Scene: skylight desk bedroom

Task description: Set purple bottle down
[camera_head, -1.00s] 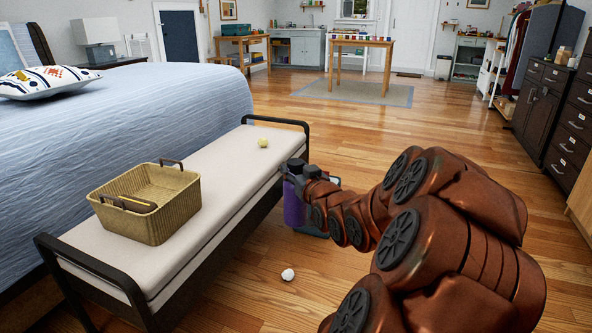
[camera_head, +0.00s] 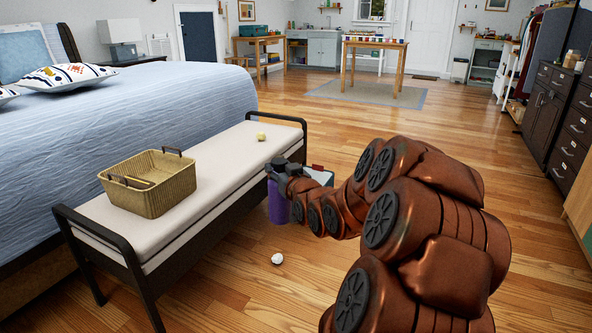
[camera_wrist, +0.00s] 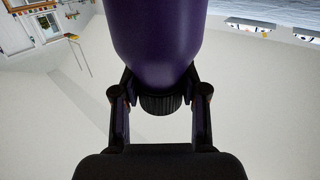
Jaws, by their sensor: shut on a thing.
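The purple bottle (camera_head: 278,204) hangs in my gripper (camera_head: 279,170) beside the right edge of the bench (camera_head: 213,168). In the head view it is in front of the bench's long side, and my gripper covers its top. In the wrist view the purple bottle (camera_wrist: 155,45) fills the upper middle, with its dark ribbed cap (camera_wrist: 160,104) between the fingers. My gripper (camera_wrist: 160,100) is shut on it near the cap. Pale cushion surface shows behind the bottle in the wrist view.
A woven basket (camera_head: 150,190) stands on the near part of the bench. A small yellow object (camera_head: 261,137) lies near its far end. A white ball-like object (camera_head: 277,258) is on the floor. A light box with a red item (camera_head: 318,172) is partly behind my arm. The bench middle is clear.

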